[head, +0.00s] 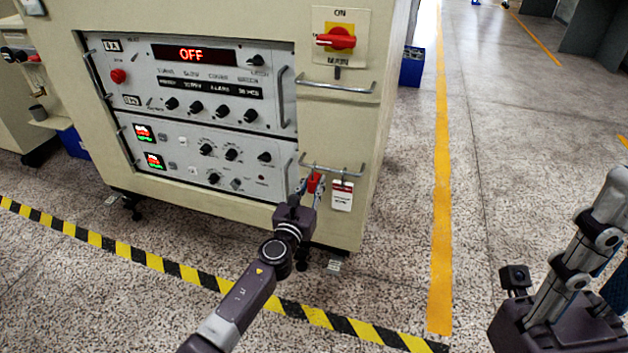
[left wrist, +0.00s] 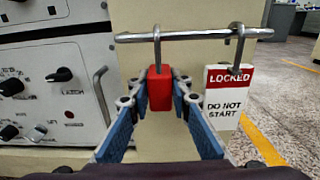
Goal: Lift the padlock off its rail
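The red padlock (head: 314,183) hangs upright by its shackle from the lower metal rail (head: 345,173) on the cabinet front. The left wrist view shows the padlock (left wrist: 160,90) close up, its grey shackle looped over the rail (left wrist: 200,35). My left gripper (head: 311,188) is at the padlock, and its blue fingers (left wrist: 161,84) lie close against both sides of the red body. It appears shut on it. My right gripper is not in view.
A red and white "LOCKED DO NOT START" tag (left wrist: 220,95) hangs on the same rail, just right of the padlock. An upper rail (head: 335,87) and a red main switch (head: 338,38) are above.

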